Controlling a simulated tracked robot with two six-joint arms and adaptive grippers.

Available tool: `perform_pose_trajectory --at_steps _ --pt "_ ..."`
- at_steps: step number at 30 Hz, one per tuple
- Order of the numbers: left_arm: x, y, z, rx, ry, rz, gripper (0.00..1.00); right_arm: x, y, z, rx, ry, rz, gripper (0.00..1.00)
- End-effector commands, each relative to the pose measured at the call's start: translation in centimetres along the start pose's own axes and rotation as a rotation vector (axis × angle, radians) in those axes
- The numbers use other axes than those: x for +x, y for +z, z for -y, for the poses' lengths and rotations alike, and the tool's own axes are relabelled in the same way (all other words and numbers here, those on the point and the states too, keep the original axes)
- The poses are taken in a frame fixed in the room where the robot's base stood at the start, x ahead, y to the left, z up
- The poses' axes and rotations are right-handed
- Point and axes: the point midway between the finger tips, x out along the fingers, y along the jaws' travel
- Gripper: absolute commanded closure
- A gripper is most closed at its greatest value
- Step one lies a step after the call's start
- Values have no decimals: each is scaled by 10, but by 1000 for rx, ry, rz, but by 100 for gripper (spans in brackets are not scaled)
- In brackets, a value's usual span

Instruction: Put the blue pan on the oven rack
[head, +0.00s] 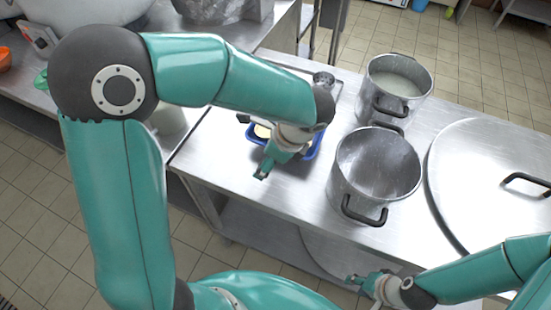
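The blue pan (311,150) sits on the steel worktop, left of the pots. It is mostly hidden by my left arm and gripper; only parts of its blue rim and a pale patch inside show. My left gripper (265,168) reaches down over the pan's near side. I cannot tell whether it touches the pan or how far its fingers are apart. My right gripper (360,283) is low at the bottom of the view, in front of the table and away from the pan. Its finger opening is unclear. I cannot make out an oven rack.
An empty steel stockpot (376,165) stands right of the pan, with a second pot (397,85) holding pale liquid behind it. A large round lid (495,160) with a black handle lies at the right. Bare worktop (230,165) shows at the left front.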

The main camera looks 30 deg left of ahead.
Motion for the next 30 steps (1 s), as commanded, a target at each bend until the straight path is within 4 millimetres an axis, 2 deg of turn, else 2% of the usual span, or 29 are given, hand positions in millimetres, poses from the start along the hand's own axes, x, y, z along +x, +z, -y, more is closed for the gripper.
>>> perform_pose_trajectory --at_steps 1,5,8,15,21,22,26,30 --pt "-1 0 8 -2 0 0 86 -3 0 1 0 0 0 61" --pt "0 0 16 -1 -1 0 86 -4 0 1 0 0 0 61" --pt "5 -2 17 -1 1 1 86 -4 0 1 0 0 0 61" --pt "31 -12 15 1 1 1 86 -5 0 2 0 0 0 61" --pt "33 -14 15 -1 -1 -1 86 -5 0 2 0 0 0 61" --pt "33 -14 15 0 1 -1 20 -5 0 2 0 0 0 61" --pt "33 -14 15 1 1 0 0 -5 0 2 0 0 0 61" --pt "33 -14 15 1 1 0 0 -5 0 2 0 0 0 61"
